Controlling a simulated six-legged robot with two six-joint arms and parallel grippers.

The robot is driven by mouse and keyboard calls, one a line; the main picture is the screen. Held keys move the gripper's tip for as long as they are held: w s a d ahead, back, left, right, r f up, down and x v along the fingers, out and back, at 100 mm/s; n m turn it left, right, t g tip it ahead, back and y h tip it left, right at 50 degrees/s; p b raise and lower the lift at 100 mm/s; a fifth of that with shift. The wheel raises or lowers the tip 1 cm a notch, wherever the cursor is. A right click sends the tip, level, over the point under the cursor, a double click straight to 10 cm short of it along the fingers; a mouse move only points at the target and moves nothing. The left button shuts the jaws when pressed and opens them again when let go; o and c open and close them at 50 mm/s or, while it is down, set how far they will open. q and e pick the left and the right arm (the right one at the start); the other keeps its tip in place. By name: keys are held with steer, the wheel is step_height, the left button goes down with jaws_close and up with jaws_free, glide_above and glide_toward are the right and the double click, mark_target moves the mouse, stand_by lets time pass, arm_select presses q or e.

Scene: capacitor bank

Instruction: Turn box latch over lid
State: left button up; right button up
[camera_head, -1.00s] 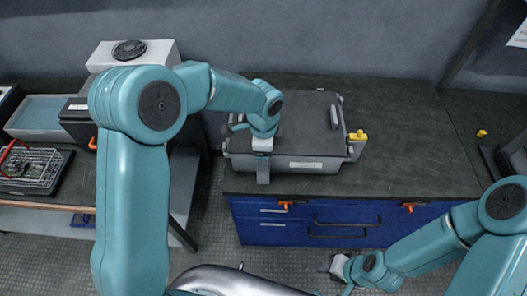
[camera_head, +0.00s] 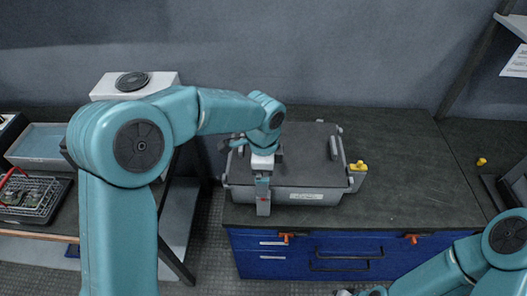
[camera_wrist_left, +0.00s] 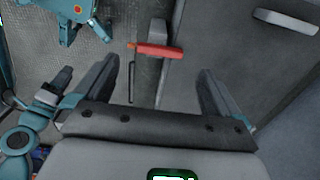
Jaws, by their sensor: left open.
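The grey box (camera_head: 318,196) stands on the dark bench, its flat dark lid (camera_head: 300,155) down on it. A yellow-topped catch (camera_head: 358,167) sits at the box's right side. My left gripper (camera_head: 263,208) points down at the box's front left corner and covers part of it. In the left wrist view the left gripper (camera_wrist_left: 158,88) is open and empty. Beyond its fingers is a red-orange lever (camera_wrist_left: 155,49); I cannot tell whether it belongs to the box or the drawers. My right gripper (camera_head: 343,293) is mostly cut off at the bottom edge.
Blue drawers (camera_head: 345,262) with orange latches (camera_head: 288,236) and black handles lie under the bench front. A side table at left holds a wire basket (camera_head: 35,197) and a blue-topped tray (camera_head: 38,143). The bench right of the box is mostly clear.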

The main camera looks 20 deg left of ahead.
arm_select(q)
step_height(320, 180, up, 11)
steer(key=shift+s+f, duration=0.1)
steer(key=shift+f, duration=0.05)
stand_by(0.6)
